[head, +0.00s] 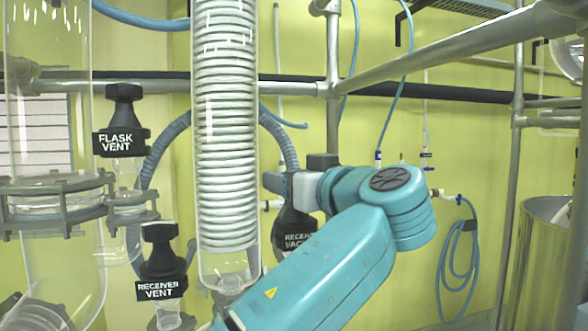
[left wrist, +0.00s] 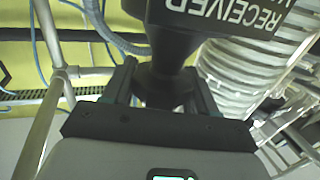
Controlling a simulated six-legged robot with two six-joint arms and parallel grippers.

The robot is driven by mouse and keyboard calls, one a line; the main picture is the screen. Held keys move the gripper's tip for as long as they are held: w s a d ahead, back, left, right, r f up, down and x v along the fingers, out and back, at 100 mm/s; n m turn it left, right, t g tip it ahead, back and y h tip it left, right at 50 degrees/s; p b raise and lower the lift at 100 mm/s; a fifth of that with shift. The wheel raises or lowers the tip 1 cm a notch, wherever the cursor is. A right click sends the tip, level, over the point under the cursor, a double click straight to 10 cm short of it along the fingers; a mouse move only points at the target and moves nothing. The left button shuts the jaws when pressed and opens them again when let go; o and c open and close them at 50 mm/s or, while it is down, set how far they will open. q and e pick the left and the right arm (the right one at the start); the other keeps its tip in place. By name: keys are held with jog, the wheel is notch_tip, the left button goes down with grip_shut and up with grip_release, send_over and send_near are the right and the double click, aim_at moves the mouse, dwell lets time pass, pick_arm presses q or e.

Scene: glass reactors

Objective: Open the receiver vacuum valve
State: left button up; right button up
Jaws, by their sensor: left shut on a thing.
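In the left wrist view the gripper's two dark fingers (left wrist: 163,86) stand on either side of the valve's dark neck (left wrist: 163,62). Its label reads RECEIVER upside down. The handle's exact turn is hidden by the gripper. My right gripper is not in view.
The coiled glass column (head: 224,130) stands close left of the valve. The receiver vent valve (head: 161,262) and flask vent valve (head: 124,122) are further left. Metal frame pipes (head: 440,48) cross above and right. A blue hose (head: 458,265) hangs on the yellow wall.

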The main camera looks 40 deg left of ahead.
pick_arm(q)
jog(key=shift+a+n+g+y+p, duration=0.15)
jog(key=shift+n+g+y+p, duration=0.2)
jog(key=shift+g, duration=0.25)
jog(key=shift+s, duration=0.1)
jog(key=o, duration=1)
jog(key=shift+c, duration=0.2)
jog(key=shift+w+f, duration=0.1)
jog(key=shift+w, duration=0.15)
jog(key=shift+a, duration=0.1)
jog(key=shift+s, duration=0.15)
